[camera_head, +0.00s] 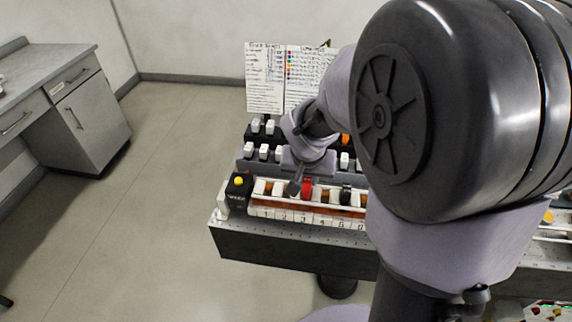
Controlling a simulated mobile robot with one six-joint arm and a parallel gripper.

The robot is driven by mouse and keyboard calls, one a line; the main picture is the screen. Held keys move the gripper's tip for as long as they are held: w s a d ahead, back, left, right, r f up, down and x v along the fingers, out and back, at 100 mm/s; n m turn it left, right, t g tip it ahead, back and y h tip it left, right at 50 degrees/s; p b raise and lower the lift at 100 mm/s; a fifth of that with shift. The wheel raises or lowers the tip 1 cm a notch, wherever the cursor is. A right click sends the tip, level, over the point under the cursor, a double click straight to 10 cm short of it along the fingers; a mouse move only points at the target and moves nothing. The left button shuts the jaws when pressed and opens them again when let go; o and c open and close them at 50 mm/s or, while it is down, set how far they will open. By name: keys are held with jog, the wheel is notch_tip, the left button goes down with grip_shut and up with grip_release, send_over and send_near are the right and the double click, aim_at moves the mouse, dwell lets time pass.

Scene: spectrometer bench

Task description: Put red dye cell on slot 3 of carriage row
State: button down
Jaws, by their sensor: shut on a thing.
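The red dye cell (307,187) is at the carriage row, by the part marked 3. My gripper (301,186) is shut on it from above. My arm hides part of the grip, and I cannot tell whether the cell's base rests in the slot or hangs just above it. The carriage row (267,212) is a pale strip with numbered slots along its front edge, on the front of the bench. A dark cell (346,194) stands in the row to the right of the red cell.
A black box with a yellow button (238,186) stands at the row's left end. Racks with white-topped cells (263,152) are behind the row. A written chart (265,80) stands at the back. My arm covers the right side. A cabinet (90,120) is far left.

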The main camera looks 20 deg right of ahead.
jog(key=shift+f, duration=1.1)
jog(key=shift+f, duration=0.1)
jog(key=shift+f+b, duration=0.15)
jog(key=shift+b, duration=0.25)
jog(key=c, duration=1.3)
grip_release()
